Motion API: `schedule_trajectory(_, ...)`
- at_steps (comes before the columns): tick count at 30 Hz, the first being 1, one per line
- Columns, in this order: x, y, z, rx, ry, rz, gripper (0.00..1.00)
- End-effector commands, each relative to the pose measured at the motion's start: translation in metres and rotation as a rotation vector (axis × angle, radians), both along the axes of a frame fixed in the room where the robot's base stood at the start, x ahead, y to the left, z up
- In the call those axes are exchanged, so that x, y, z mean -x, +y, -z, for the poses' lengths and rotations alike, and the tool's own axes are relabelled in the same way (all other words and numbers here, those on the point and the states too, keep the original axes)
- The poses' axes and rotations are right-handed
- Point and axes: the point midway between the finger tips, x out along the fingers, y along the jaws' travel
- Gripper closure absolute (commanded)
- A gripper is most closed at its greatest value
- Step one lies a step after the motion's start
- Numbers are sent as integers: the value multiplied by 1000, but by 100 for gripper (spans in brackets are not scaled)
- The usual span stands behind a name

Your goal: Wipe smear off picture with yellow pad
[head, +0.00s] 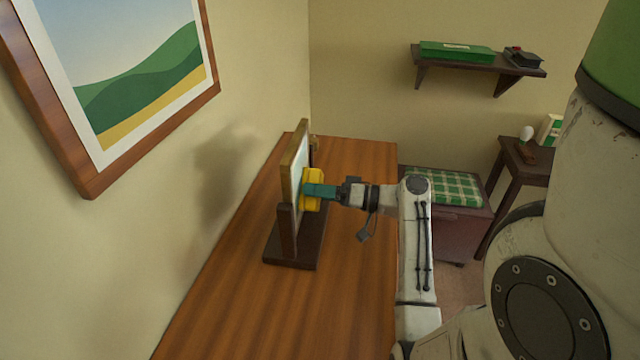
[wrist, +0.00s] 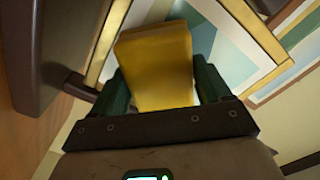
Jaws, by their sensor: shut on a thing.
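A small gold-framed picture (head: 293,170) stands upright in a dark wooden stand (head: 290,251) on the table. The wrist view shows its pale and teal angular pattern (wrist: 228,50). My gripper (head: 312,190), with teal fingers, is shut on the yellow pad (head: 317,176). The pad is at the picture's face, on its right side in the head view; I cannot tell whether they touch. In the wrist view the pad (wrist: 157,65) sits between the fingers and hides part of the picture. I cannot make out a smear.
The stand's dark post (wrist: 45,50) is close beside my gripper in the wrist view. The table (head: 245,310) is clear in front of the stand. A large framed landscape (head: 140,75) hangs on the left wall. A shelf (head: 475,61) and a checked cushion (head: 450,188) are farther back.

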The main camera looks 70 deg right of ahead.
Motion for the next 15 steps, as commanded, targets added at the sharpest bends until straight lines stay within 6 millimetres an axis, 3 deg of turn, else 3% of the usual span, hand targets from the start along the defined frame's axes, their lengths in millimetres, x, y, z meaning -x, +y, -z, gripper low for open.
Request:
schedule_trajectory(6,1,10,-1,0,-1,1,48)
schedule_trajectory(15,2,10,0,0,-1,1,48)
